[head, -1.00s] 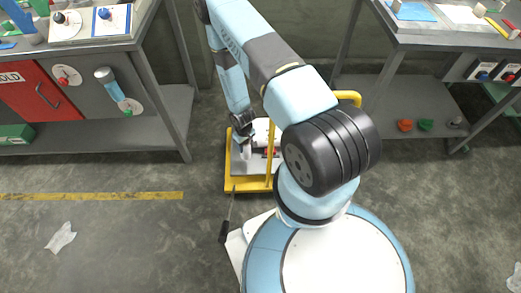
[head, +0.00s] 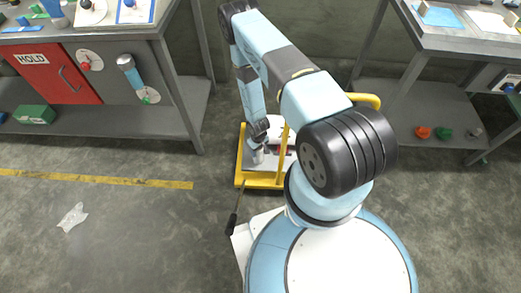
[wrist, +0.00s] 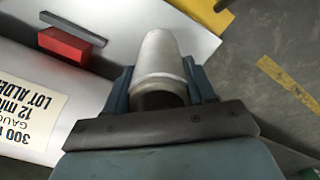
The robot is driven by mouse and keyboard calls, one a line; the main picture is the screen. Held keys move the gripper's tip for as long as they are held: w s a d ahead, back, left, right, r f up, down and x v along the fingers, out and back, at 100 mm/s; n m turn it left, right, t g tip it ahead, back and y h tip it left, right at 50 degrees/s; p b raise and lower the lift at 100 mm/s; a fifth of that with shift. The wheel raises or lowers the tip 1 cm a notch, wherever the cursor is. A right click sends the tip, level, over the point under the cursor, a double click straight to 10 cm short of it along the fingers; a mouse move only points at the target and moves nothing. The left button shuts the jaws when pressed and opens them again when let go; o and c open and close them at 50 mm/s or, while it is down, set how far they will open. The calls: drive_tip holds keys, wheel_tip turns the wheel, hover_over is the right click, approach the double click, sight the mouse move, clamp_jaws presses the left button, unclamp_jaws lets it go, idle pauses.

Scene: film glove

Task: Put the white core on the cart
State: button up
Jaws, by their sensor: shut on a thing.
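The white core (wrist: 160,58) is a short pale cylinder, seen from its upper end in the wrist view. My gripper (wrist: 163,88) is shut on it, one finger on each side. In the head view my gripper (head: 259,140) points down at the left part of the cart, with the core (head: 258,156) showing below it. The cart (head: 262,184) has a yellow frame and a pale deck. I cannot tell whether the core touches the deck. My arm hides much of the cart's right side.
A large white labelled roll (wrist: 25,95), a red block (wrist: 64,46) and a grey bar (wrist: 75,27) lie on the cart beside the core. A bench (head: 110,118) with a red HOLD door stands left, another bench (head: 430,105) right. Floor at left is mostly clear.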

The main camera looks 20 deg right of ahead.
drive_tip(key=shift+f, duration=0.2)
drive_tip(key=o, duration=1)
drive_tip(key=shift+r, duration=0.15)
